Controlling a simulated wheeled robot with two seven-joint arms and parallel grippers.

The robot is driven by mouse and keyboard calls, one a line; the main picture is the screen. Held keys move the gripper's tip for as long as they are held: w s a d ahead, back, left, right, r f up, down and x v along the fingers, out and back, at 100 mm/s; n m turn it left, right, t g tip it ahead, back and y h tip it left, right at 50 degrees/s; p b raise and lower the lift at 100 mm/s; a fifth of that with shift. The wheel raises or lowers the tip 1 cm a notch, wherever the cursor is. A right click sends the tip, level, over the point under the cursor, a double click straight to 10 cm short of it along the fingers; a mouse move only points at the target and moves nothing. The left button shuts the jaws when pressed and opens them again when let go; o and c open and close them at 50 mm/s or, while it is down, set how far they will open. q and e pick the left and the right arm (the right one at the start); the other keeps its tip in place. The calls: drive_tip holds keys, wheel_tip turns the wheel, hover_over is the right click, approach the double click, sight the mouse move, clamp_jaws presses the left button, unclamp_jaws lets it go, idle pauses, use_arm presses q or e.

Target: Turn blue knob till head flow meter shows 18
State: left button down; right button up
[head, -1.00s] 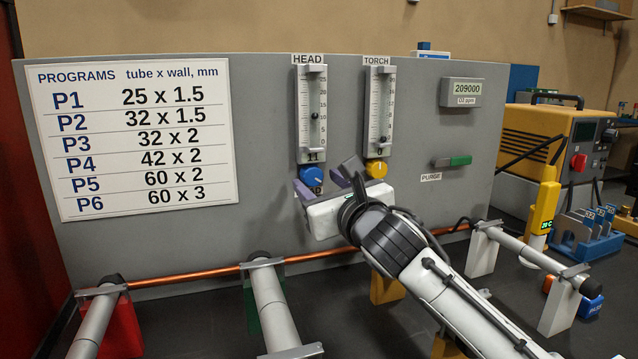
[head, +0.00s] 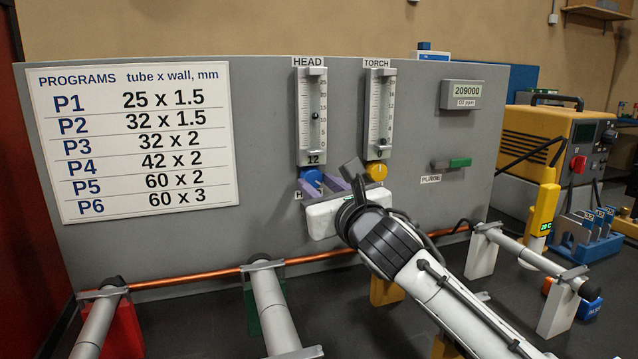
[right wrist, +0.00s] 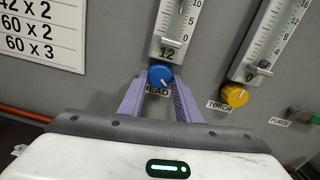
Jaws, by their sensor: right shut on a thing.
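The blue knob (head: 312,177) sits under the HEAD flow meter (head: 311,112) on the grey panel. The number below that meter reads 12, and the dark float stands a little above the 10 mark. My right gripper (head: 325,183) is at the knob, its purple fingers on either side of it and shut on it. In the right wrist view the blue knob (right wrist: 160,76) shows between the two fingertips, with its white pointer line tilted. My left gripper is in neither view.
The TORCH flow meter (head: 379,110) with its yellow knob (head: 376,171) is just to the right and reads 0. A green PURGE switch (head: 452,162) is further right. A copper tube (head: 190,279) and clamped grey tubes run in front of the panel.

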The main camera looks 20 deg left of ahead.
drive_tip(key=shift+r+m+p, duration=0.1)
drive_tip(key=shift+m+p, duration=0.85)
drive_tip(key=shift+m, duration=0.05)
drive_tip(key=shift+m+p, duration=0.45)
drive_tip(key=shift+m, duration=0.25)
drive_tip(key=shift+m+p, duration=0.5)
drive_tip(key=shift+m, duration=0.4)
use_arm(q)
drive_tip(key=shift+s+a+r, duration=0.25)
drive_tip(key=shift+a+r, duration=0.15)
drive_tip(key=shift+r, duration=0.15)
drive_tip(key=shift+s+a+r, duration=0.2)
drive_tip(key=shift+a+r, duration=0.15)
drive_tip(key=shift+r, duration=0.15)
use_arm(e)
drive_tip(key=shift+a+m, duration=0.1)
drive_tip(key=shift+m, duration=0.5)
drive_tip(key=shift+s, duration=0.1)
drive_tip(key=o, duration=1.1)
drive_tip(key=shift+c, duration=0.2)
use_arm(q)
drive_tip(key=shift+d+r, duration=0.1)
